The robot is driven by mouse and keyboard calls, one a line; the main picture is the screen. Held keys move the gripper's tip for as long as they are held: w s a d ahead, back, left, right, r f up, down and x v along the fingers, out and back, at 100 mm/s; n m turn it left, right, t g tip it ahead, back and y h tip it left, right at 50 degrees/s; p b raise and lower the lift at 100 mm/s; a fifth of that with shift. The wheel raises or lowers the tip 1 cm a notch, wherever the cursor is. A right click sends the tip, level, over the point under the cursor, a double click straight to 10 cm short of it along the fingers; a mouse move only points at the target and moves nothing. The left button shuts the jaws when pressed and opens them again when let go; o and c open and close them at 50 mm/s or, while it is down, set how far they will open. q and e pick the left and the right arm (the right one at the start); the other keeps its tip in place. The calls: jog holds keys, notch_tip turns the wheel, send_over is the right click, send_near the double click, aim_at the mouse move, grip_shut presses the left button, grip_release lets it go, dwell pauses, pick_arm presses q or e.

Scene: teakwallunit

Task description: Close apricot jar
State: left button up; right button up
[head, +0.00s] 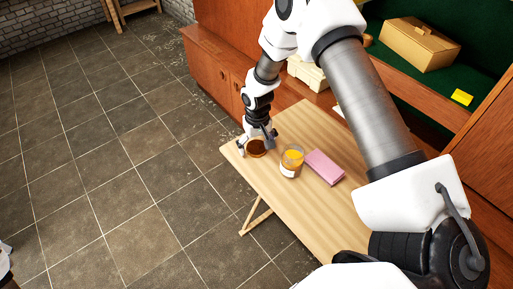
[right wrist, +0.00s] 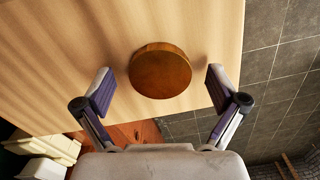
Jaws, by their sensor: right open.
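The apricot jar (head: 291,162) stands upright on the wooden table in the head view, with orange-yellow content and a pale label. Its top shows no lid. A round brown wooden lid (head: 256,148) lies near the table's left corner, to the left of the jar and apart from it. It also shows in the right wrist view (right wrist: 160,71). My right gripper (head: 257,143) is over the lid, open, with one finger on each side. In the right wrist view, gaps show between the lid and both fingers. My left gripper is not in view.
A pink box-like object (head: 324,167) lies on the table (head: 306,122) just right of the jar. The wooden wall unit (head: 215,72) stands behind, with a tan box (head: 419,45) and a yellow item (head: 462,97) on its green shelf. Tiled floor lies beyond the table's left edge.

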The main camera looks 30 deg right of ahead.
aim_at(257, 148)
jog(key=c, duration=0.8)
jog(key=shift+c, duration=0.2)
notch_tip(257, 148, up, 10)
